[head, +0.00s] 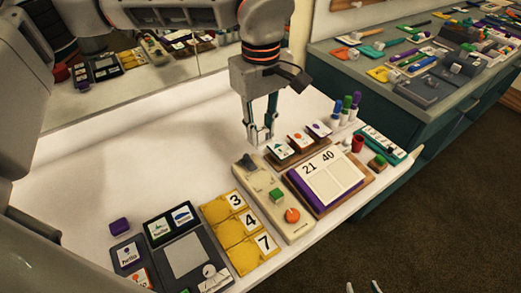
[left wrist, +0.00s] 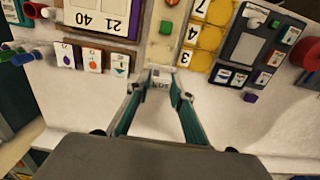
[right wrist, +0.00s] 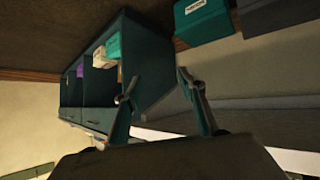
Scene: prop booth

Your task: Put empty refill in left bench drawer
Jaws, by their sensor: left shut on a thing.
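My left gripper (head: 261,137) is above the white bench (head: 190,140), just behind the back end of a beige panel. In the left wrist view its fingers (left wrist: 161,90) are closed on a small grey piece (left wrist: 160,82) with dark letters, which I take to be the refill. Whether it is empty I cannot tell. My right gripper (head: 364,287) shows only its fingertips at the bottom edge of the head view. In the right wrist view its fingers (right wrist: 155,86) are apart with nothing between them. I cannot pick out the left bench drawer with certainty.
The beige panel (head: 299,230) has a green block and an orange knob. Yellow number tiles (head: 222,209), a dark tray (head: 160,255) and a purple-edged number board (head: 350,192) flank it. A teal bench (head: 395,160) stands right; a teal shelf unit (right wrist: 150,60) shows in the right wrist view.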

